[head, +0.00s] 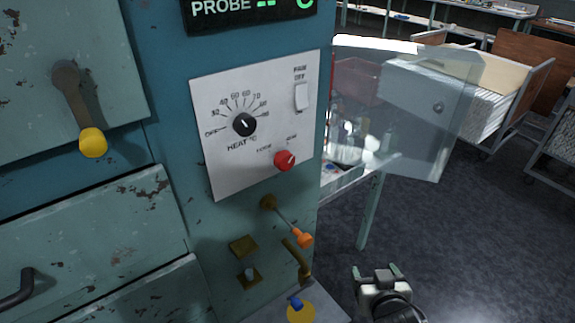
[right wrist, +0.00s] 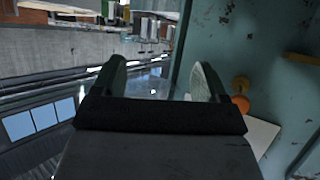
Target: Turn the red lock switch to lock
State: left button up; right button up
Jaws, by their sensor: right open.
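The red lock switch (head: 284,160) is a small round knob at the lower right of the white control panel (head: 222,175). Its pale mark points to the upper right, toward the right of two small labels, which are too small to read surely. My right gripper (head: 377,270) is below and to the right of the panel, over the dark floor in the picture, apart from the switch. It is open and empty; its two spread fingers also show in the right wrist view (right wrist: 162,82). I cannot make out the switch there. My left gripper is not in view.
A black heat dial (head: 244,125) and a white rocker switch (head: 302,97) share the panel. A transparent pane (head: 425,115) stands right of the cabinet.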

jog(key=w+a+r+n+t+y, duration=0.35)
jog(key=w+a+r+t, duration=0.2)
jog(key=w+r, duration=0.25)
jog(key=n+g+y, duration=0.2)
jog(key=n+y, duration=0.5)
jog(key=y, duration=0.4)
send_near(287, 164)
jog(key=shift+m+t, duration=0.25)
jog(key=p+x, duration=0.1)
jog(key=x, duration=0.9)
jog(key=shift+w+f+p, duration=0.1)
jog(key=shift+f+p, duration=0.05)
jog(key=shift+p, duration=0.25)
jog(key=shift+c, duration=0.3)
jog(key=c, duration=0.9)
